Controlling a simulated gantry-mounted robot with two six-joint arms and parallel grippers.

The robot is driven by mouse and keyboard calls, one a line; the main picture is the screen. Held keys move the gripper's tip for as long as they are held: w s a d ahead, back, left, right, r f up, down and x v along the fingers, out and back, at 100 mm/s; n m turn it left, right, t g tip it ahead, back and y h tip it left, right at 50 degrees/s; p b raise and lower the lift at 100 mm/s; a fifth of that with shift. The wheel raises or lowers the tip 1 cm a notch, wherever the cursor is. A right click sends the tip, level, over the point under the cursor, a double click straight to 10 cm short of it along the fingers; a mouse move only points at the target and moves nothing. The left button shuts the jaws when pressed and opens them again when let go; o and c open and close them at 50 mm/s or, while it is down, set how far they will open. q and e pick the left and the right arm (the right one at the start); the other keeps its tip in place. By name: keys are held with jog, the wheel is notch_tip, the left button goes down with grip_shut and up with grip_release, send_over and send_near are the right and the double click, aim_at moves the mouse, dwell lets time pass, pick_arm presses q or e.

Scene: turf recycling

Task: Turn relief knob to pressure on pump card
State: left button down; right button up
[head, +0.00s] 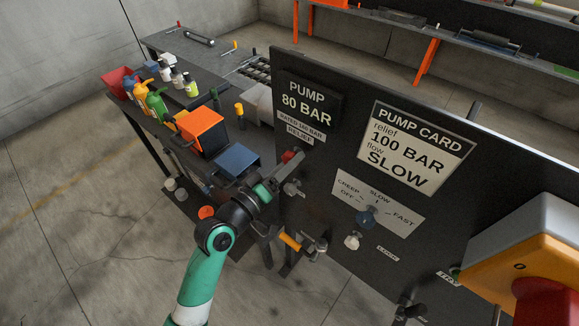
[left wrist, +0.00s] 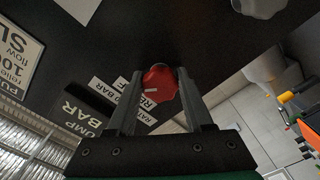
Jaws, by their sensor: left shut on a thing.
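The red relief knob (head: 287,156) is on the dark upright panel, below the RELIEF label (head: 299,136). In the left wrist view the knob (left wrist: 160,83) shows a white mark on its face and sits between the fingers. My left gripper (head: 280,178) is shut on it. The pump card (head: 415,146) reads relief 100 BAR, flow SLOW. The pump sign (head: 308,101) reads 80 BAR. My right gripper does not show in either view.
A blue flow knob (head: 367,219) sits on a plate (head: 398,207) marked OFF, CREEP, SLOW and FAST. A pale knob (head: 353,242) is below it. An orange-handled valve (head: 290,242) is low left. A yellow box with a red part (head: 545,300) is at right.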

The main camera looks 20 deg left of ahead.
pick_arm(q)
jog(key=m+b, duration=0.1)
jog(key=m, duration=0.1)
jog(key=m+b, duration=0.1)
jog(key=m, duration=0.1)
jog(key=shift+a+f+m+b, duration=0.1)
jog(key=shift+f+m+b, duration=0.1)
jog(key=shift+m+b, duration=0.1)
jog(key=shift+r+m+b, duration=0.1)
jog(key=shift+m+b, duration=0.6)
jog(key=shift+m, duration=0.7)
jog(key=shift+c, duration=1.4)
grip_release()
jog(key=shift+a, duration=0.1)
jog(key=p+v, duration=0.1)
jog(key=v, duration=1)
jog(key=shift+s, duration=0.3)
